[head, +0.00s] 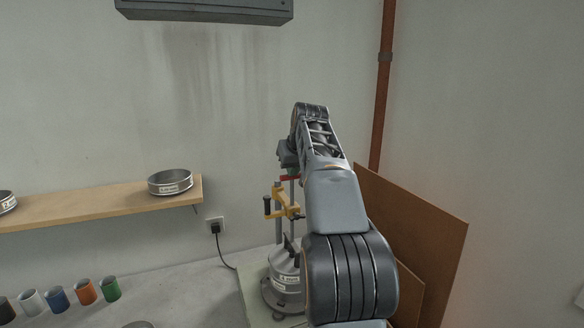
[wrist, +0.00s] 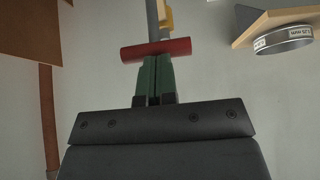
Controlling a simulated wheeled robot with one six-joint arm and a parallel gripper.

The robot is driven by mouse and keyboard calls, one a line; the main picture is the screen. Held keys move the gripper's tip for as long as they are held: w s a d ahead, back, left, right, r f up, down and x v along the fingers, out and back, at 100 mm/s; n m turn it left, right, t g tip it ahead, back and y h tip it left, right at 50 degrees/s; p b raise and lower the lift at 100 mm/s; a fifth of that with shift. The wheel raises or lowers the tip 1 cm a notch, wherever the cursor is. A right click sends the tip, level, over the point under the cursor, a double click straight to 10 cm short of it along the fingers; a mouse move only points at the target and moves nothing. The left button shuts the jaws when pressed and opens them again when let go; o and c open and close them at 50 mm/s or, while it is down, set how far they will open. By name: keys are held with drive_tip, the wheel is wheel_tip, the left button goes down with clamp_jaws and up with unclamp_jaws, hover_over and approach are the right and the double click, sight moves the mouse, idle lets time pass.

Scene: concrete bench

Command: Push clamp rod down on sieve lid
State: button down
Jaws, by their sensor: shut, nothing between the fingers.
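The sieve stack (head: 286,284) stands on its shaker at the bench's right side, partly hidden by my arm. Above it is a yellow clamp (head: 285,203) with a dark knob (head: 267,206) at its left. An upright grey rod rises through the clamp and ends in a red crossbar (head: 290,178). In the wrist view the red crossbar (wrist: 156,49) lies across the tips of my gripper (wrist: 157,62). Its green fingers are together with nothing between them. Whether they touch the bar I cannot tell. The lid is mostly hidden.
A wooden shelf (head: 100,207) on the left holds a loose sieve (head: 170,182). Several coloured cups, one green (head: 110,289), stand on the bench. A wall socket (head: 215,227) with a cable is left of the shaker. Brown boards (head: 425,240) lean behind my arm at right.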

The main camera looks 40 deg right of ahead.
drive_tip(key=shift+f, duration=0.3)
drive_tip(key=r+p, duration=0.5)
drive_tip(key=shift+w+d, duration=0.15)
drive_tip(key=shift+w, duration=0.25)
drive_tip(key=v, duration=1)
wheel_tip(320, 180, down, 12)
drive_tip(key=a+m+g, duration=0.1)
drive_tip(key=m, duration=0.1)
drive_tip(key=s+a+f+n+b, duration=0.2)
drive_tip(key=s+a+f, duration=0.6)
drive_tip(key=a+f, duration=0.2)
drive_tip(key=s+a+f+n+y+b, duration=0.1)
drive_tip(key=s+a+f+n+b, duration=0.1)
drive_tip(key=s+a+f, duration=0.6)
drive_tip(key=a+f, duration=0.3)
drive_tip(key=a, duration=0.1)
drive_tip(key=shift+s+a+f+n+g+y+b, duration=0.2)
drive_tip(key=shift+s+f+n+g+y+b, duration=0.1)
drive_tip(key=shift+s+f+g, duration=0.1)
